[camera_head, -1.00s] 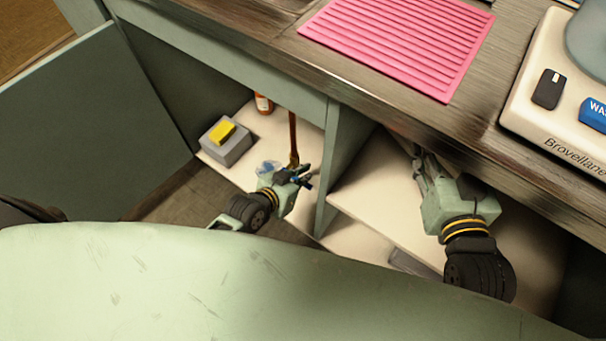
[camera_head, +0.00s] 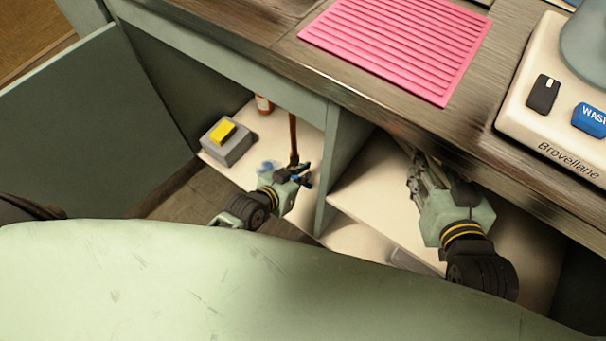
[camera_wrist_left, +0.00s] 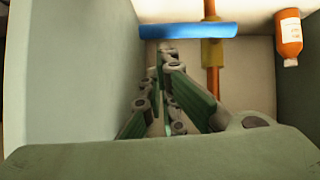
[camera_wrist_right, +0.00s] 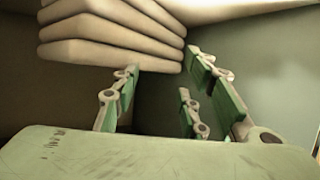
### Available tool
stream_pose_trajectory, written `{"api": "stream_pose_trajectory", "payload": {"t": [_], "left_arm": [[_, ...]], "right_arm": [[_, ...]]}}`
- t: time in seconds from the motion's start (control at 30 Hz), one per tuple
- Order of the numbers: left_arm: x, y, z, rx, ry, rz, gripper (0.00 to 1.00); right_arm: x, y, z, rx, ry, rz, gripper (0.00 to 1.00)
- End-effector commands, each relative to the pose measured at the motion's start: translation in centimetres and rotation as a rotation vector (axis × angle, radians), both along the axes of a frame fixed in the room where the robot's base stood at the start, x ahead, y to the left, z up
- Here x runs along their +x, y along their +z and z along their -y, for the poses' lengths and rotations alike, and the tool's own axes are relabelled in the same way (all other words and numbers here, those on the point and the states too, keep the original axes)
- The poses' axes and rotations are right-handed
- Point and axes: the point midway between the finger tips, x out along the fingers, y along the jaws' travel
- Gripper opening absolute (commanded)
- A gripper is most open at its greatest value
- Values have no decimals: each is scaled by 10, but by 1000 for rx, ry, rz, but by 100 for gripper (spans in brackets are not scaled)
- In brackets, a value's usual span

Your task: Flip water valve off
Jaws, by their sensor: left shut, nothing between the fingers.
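The water valve has a blue handle (camera_wrist_left: 188,30) lying crosswise in front of a brass body (camera_wrist_left: 212,52) on an upright copper pipe (camera_wrist_left: 212,80). In the head view the pipe (camera_head: 293,135) rises inside the left cabinet bay, and part of the blue handle (camera_head: 307,181) shows by my left gripper (camera_head: 300,173). In the left wrist view my left gripper (camera_wrist_left: 165,52) is shut and empty, its tips just below the handle's left part; I cannot tell whether they touch. My right gripper (camera_head: 415,165) is in the right bay, partly under the counter edge; its fingers (camera_wrist_right: 162,65) are apart and empty.
A grey box with a yellow top (camera_head: 224,132) and an orange bottle (camera_head: 263,104) stand in the left bay. A divider (camera_head: 338,150) separates the bays. The cabinet door (camera_head: 90,130) is open at left. A stack of pale folded layers (camera_wrist_right: 110,32) faces my right gripper.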

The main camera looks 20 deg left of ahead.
Motion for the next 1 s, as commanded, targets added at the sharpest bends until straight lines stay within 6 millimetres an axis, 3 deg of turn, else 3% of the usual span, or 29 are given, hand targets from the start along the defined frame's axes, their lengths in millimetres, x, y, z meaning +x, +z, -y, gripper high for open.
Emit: {"api": "stream_pose_trajectory", "payload": {"t": [0.27,0.7,1.0], "left_arm": [[-13,8,-6,0,0,-2,0],[-79,55,-34,1,-1,-2,0],[-92,67,-40,0,0,0,0]], "right_arm": [[0,0,1,-2,-3,-3,40],[0,1,1,0,-2,1,40],[1,1,0,0,-2,1,40]]}}
